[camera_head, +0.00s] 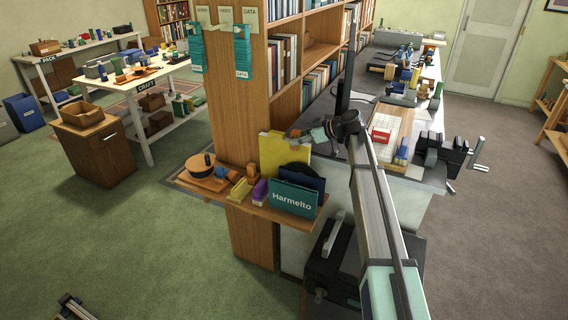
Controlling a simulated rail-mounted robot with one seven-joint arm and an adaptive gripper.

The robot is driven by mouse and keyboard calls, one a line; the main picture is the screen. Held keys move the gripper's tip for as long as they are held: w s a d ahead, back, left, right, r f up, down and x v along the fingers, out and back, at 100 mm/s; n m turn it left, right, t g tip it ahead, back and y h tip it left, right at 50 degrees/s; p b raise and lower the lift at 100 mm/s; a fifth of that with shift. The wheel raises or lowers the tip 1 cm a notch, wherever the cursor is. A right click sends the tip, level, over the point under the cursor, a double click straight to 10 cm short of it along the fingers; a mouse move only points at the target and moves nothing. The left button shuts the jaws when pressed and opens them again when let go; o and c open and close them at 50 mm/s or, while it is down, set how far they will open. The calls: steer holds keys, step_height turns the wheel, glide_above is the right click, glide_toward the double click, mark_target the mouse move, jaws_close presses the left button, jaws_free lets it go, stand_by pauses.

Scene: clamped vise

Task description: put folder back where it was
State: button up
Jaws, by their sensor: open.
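A teal folder labelled Harmelto (293,199) stands upright at the front of a small wooden shelf. A dark blue folder (310,179) stands close behind it, and a yellow folder (271,150) stands behind that. The lower parts of the two rear folders are hidden. A dark curved shape (294,169) sits between the yellow and blue folders and is unclear.
A tall bookcase (237,100) rises behind. Left floor is mostly clear.

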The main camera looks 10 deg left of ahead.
mark_target(287, 139)
steer(key=shift+r+p+x, duration=0.2)
steer(key=shift+p+x, duration=1.15)
steer(key=shift+x, duration=0.95)
steer(key=shift+w+a+f, duration=0.1)
steer(key=shift+a+f, duration=0.2)
steer(key=shift+a, duration=0.15)
jaws_close()
